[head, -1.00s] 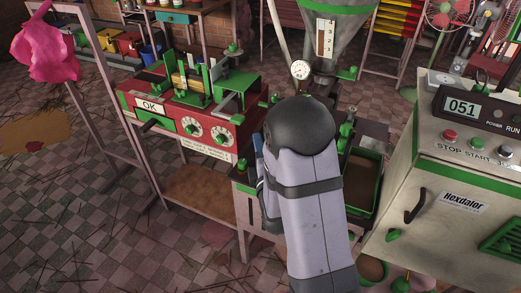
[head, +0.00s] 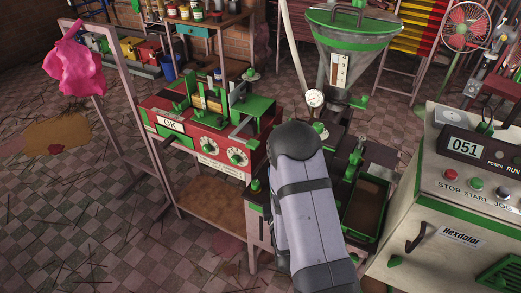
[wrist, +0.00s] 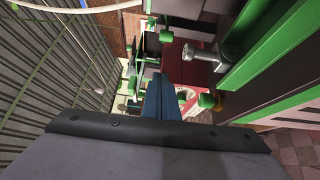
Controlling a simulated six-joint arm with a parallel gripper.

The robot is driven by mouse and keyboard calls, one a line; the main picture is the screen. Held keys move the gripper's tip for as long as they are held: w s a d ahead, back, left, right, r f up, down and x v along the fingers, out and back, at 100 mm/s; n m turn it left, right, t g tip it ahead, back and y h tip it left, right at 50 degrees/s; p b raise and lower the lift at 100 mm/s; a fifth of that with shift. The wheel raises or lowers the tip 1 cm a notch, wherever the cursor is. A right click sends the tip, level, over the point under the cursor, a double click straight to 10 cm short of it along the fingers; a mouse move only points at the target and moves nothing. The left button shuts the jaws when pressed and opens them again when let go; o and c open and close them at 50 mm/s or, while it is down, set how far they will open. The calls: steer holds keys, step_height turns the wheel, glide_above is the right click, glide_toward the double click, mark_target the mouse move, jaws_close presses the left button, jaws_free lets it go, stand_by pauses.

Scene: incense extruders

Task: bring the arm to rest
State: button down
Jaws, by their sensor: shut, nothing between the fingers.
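My arm (head: 308,210) reaches up from the bottom of the head view, its dark rounded joint in front of the bench. My gripper (wrist: 163,84) shows in the wrist view as blue fingers close together, shut with nothing between them. The fingers point toward the red machine, which lies beyond them. In the head view my gripper is mostly hidden behind the arm.
The red machine (head: 238,171) with an OK label stands left of my arm. A hopper (head: 350,62) stands behind, and a green-rimmed tray (head: 366,207) is close on the right. The grey control cabinet (head: 460,215) is at right. Tiled floor is open at left.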

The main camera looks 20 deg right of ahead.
steer(key=shift+w, duration=0.1)
steer(key=s+a+r+m+g+y+p, duration=0.1)
steer(key=s+a+r+m+g+p, duration=0.1)
steer(key=s+m+g, duration=0.3)
steer(key=s+a+r+m+g+y+p, duration=0.1)
steer(key=s+a+r+m+g+p, duration=0.1)
steer(key=s+m+g+p, duration=0.2)
steer(key=s+a+r+m+g+y+p, duration=0.1)
steer(key=s+a+r+m+g+p, duration=0.1)
steer(key=s+m+g, duration=0.5)
steer(key=s+r+g, duration=0.1)
steer(key=s, duration=0.5)
steer(key=shift+s+a+g+p, duration=0.15)
steer(key=shift+s+g+p, duration=0.15)
steer(key=shift+g+p, duration=0.1)
stand_by(1.1)
